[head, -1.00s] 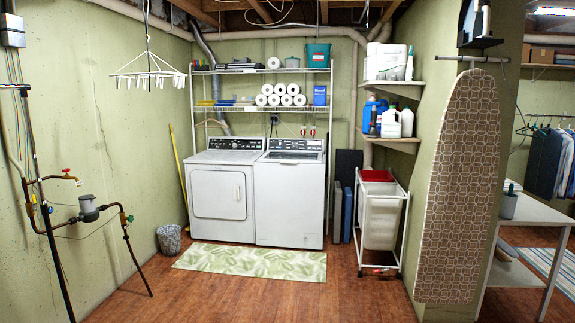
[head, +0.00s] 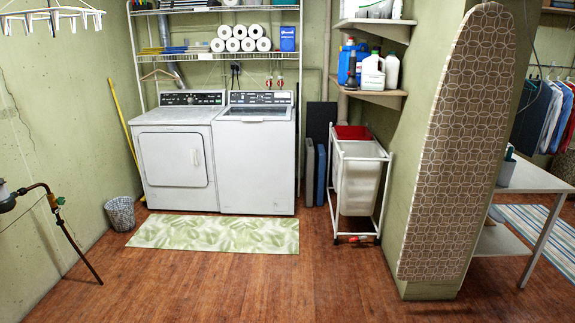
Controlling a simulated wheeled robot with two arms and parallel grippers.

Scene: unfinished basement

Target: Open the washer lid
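The washer (head: 254,160) is the white top-loading machine on the right of the pair against the back wall. Its lid (head: 254,113) on top looks shut, lying flat in front of the dark control panel (head: 261,98). A front-door dryer (head: 176,158) stands directly to its left, with its door closed. Neither of my grippers shows in the head view. The washer is some way off across the floor.
A green leaf-patterned mat (head: 214,234) lies in front of the machines. A hamper cart (head: 357,185) stands right of the washer, and a wastebasket (head: 120,213) left of the dryer. An ironing board (head: 462,150) is at right, pipes at left. The wooden floor (head: 230,285) between is clear.

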